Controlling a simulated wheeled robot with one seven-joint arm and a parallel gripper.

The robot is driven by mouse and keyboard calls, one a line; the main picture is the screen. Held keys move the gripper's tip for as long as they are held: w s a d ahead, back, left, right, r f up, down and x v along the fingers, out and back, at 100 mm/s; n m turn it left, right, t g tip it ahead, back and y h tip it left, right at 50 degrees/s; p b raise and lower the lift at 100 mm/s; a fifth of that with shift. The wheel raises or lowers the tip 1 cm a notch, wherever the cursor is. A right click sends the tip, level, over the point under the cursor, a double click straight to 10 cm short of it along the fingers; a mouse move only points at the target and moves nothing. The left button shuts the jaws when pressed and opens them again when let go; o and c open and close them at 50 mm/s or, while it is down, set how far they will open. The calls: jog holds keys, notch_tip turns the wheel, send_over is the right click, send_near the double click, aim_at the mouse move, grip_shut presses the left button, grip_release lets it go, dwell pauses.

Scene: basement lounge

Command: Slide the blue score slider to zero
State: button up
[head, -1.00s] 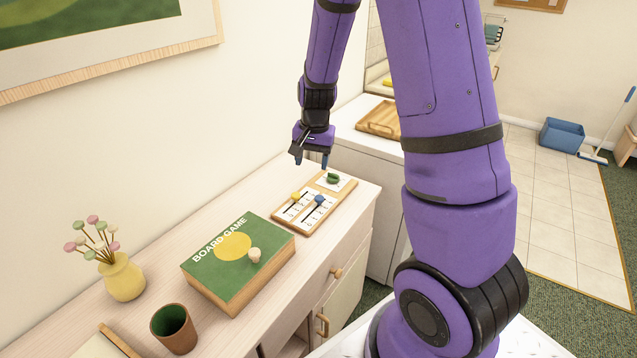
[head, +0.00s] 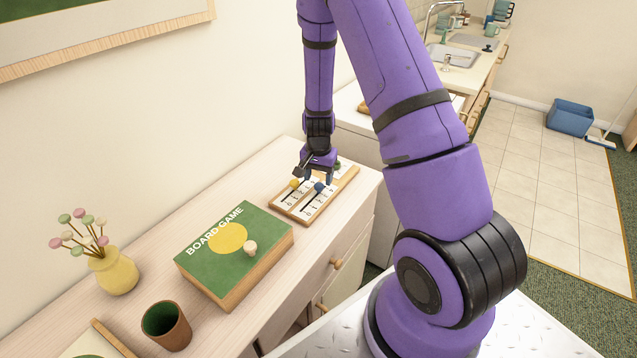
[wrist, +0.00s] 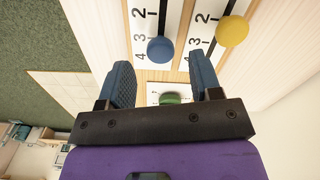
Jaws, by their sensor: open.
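The wooden score board (head: 348,188) lies on the pale cabinet top, with two white numbered tracks. The round blue score slider (head: 319,187) stands on the nearer-right track. In the wrist view the blue slider (wrist: 160,49) is beside the 3 and 4 marks; I cannot tell which exactly. My gripper (head: 314,177) points down over the far end of the board. In the wrist view my open gripper (wrist: 161,63) has its fingers either side of the blue slider's line, with no clear contact.
A brown cup (head: 166,326) and yellow vase (head: 114,271) stand further left.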

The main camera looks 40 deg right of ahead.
aim_at(300, 212)
jog(key=shift+f, duration=1.4)
grip_shut()
jog(key=s+a, duration=0.1)
jog(key=a, duration=0.2)
jog(key=s+a, duration=0.1)
jog(key=a, duration=0.2)
jog(key=s+a, duration=0.1)
jog(key=a, duration=0.2)
jog(key=shift+s, duration=0.1)
grip_release()
